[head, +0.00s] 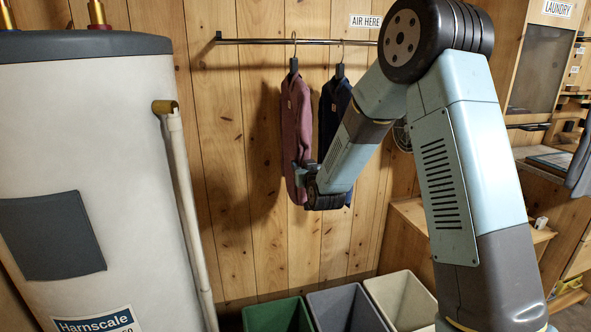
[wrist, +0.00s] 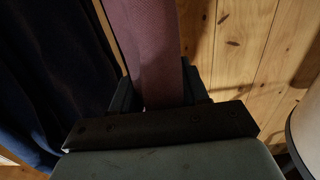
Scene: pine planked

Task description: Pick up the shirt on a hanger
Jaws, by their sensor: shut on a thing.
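A mauve shirt (head: 296,125) hangs on a hanger (head: 293,66) from the wall rail (head: 290,41) in the head view. A dark navy shirt (head: 334,112) hangs on the rail just right of it, partly behind my arm. My gripper (head: 300,176) is at the lower part of the mauve shirt. In the wrist view, the mauve shirt (wrist: 151,45) runs between the two fingers of my gripper (wrist: 160,92), which is shut on it. The navy shirt (wrist: 40,80) fills the left of the wrist view. The fingertips are partly hidden by cloth.
A large white water heater (head: 90,170) with a pipe (head: 187,200) stands at the left. Green (head: 278,316), grey (head: 345,308) and cream (head: 402,298) bins stand below. Wooden shelves (head: 545,235) are at the right. The wall left of the shirts is clear.

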